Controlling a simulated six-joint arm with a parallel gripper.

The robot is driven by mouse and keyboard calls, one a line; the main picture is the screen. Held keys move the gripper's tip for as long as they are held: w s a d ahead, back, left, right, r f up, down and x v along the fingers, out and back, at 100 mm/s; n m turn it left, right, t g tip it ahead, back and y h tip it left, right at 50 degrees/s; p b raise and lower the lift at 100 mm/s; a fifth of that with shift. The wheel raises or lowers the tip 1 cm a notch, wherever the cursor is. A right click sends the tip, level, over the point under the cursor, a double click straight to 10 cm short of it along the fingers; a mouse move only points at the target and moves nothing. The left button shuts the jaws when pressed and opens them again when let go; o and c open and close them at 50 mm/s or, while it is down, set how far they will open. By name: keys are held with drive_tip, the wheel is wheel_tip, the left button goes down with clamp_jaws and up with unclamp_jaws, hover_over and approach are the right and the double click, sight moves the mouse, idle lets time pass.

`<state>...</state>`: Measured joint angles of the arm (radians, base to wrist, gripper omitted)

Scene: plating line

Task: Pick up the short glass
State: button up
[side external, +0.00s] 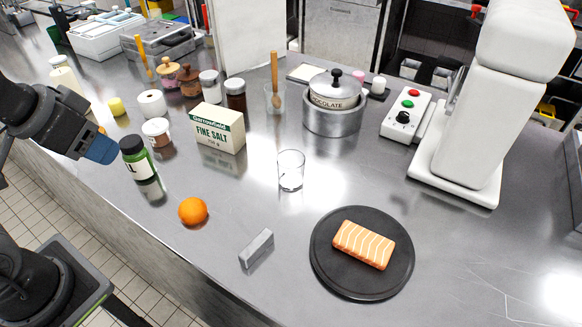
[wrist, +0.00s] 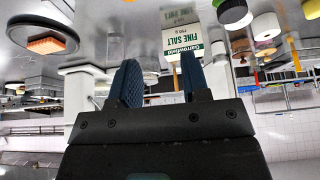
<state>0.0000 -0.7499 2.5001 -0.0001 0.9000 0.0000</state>
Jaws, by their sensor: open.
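The short glass (side external: 291,170) is clear and stands upright near the middle of the steel counter, between the salt box and the dark plate. My gripper (side external: 101,150) is at the far left of the side view, well apart from the glass, with the green-labelled bottle, orange and salt box in between. In the wrist view my gripper (wrist: 160,74) shows two blue fingers spread apart with nothing held between them. That view is upside down, and I cannot make out the short glass in it.
A green bottle (side external: 138,158) and an orange (side external: 193,211) stand near the front edge. The salt box (side external: 219,128) is left of the glass, a grey block (side external: 256,248) in front. A dark plate (side external: 332,281) bears salmon (side external: 364,245). A taller glass (side external: 275,97) holds a wooden utensil.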

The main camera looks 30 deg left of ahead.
drive_tip(key=o, duration=0.9)
drive_tip(key=shift+r, duration=0.1)
drive_tip(key=w+d+r+n+g, duration=0.25)
drive_tip(key=w+n, duration=0.25)
drive_tip(key=w, duration=0.3)
drive_tip(key=n+g, duration=0.3)
drive_tip(key=n, duration=0.9)
hover_over(291, 171)
drive_tip(key=w+a, duration=0.2)
wheel_tip(291, 171, down, 8)
drive_tip(key=shift+n, duration=0.3)
drive_tip(key=f, duration=0.8)
drive_tip(key=shift+w+a+f, duration=0.1)
drive_tip(key=shift+w+a, duration=0.05)
drive_tip(key=shift+w, duration=0.05)
drive_tip(key=shift+d+f, duration=0.2)
drive_tip(key=shift+f, duration=1.15)
drive_tip(key=shift+d+f, duration=0.15)
drive_tip(key=shift+f, duration=1.2)
